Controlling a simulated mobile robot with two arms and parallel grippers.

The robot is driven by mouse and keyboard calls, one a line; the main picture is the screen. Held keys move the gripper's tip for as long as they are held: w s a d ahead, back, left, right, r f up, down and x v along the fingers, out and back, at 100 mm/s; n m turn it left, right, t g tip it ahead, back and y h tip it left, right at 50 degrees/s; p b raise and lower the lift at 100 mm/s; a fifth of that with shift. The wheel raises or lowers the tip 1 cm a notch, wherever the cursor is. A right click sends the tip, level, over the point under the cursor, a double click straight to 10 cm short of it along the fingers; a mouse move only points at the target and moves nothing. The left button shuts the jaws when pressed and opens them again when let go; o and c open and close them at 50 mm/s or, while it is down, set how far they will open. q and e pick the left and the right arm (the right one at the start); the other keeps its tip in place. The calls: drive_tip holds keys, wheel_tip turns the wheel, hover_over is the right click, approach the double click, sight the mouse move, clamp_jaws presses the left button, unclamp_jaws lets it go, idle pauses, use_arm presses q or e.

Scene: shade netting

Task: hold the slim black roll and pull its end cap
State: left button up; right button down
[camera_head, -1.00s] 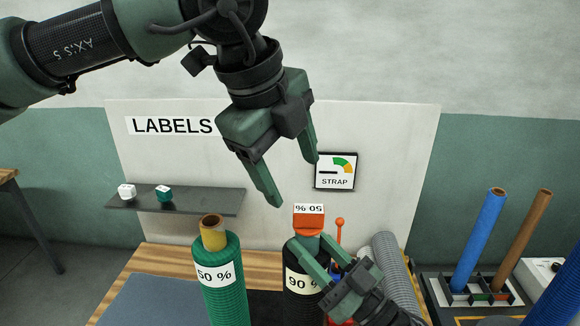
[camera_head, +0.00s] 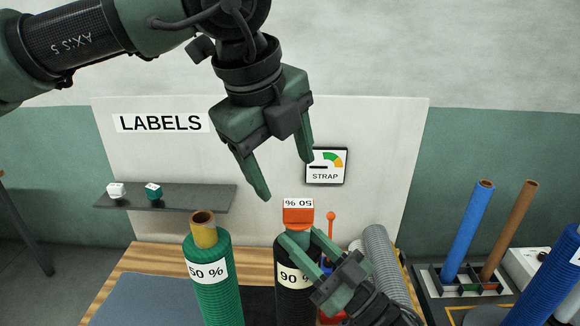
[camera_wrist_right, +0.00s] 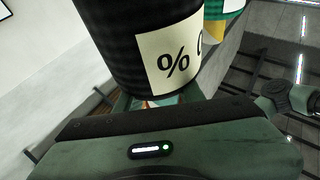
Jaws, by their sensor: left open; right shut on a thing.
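The slim black roll (camera_head: 290,305) stands upright at the middle front, with a cream "90 %" label. Its orange end cap (camera_head: 298,216) sits at its top, with an upside-down "50 %" label. My right gripper (camera_head: 300,235) reaches in from the lower right, shut at the teal neck just under the orange, apparently on the cap. In the right wrist view the black roll (camera_wrist_right: 115,45) fills the upper middle; the fingertips are mostly hidden. My left gripper (camera_head: 285,178) is open and empty, above the cap and slightly to its left.
A green "50 %" roll (camera_head: 218,290) stands close on the left. A grey roll (camera_head: 380,250) and a red-orange knobbed thing (camera_head: 331,220) are close behind right. A rack (camera_head: 435,280) holds blue and brown tubes. A shelf (camera_head: 190,197) carries two small blocks.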

sight(299, 205)
use_arm(q)
drive_tip(key=shift+w+d+f+m+y, duration=0.4)
drive_tip(key=shift+w+f+m, duration=0.15)
drive_tip(key=shift+f+m, duration=1)
drive_tip(key=shift+w+d+f+m+y, duration=0.4)
drive_tip(key=shift+w+f+m, duration=0.15)
drive_tip(key=shift+f+m, duration=0.95)
drive_tip(key=shift+w+d+f+m+y, duration=0.45)
drive_tip(key=shift+f+m, duration=0.7)
drive_tip(key=shift+f, duration=0.7)
drive_tip(key=shift+w, duration=0.1)
clamp_jaws()
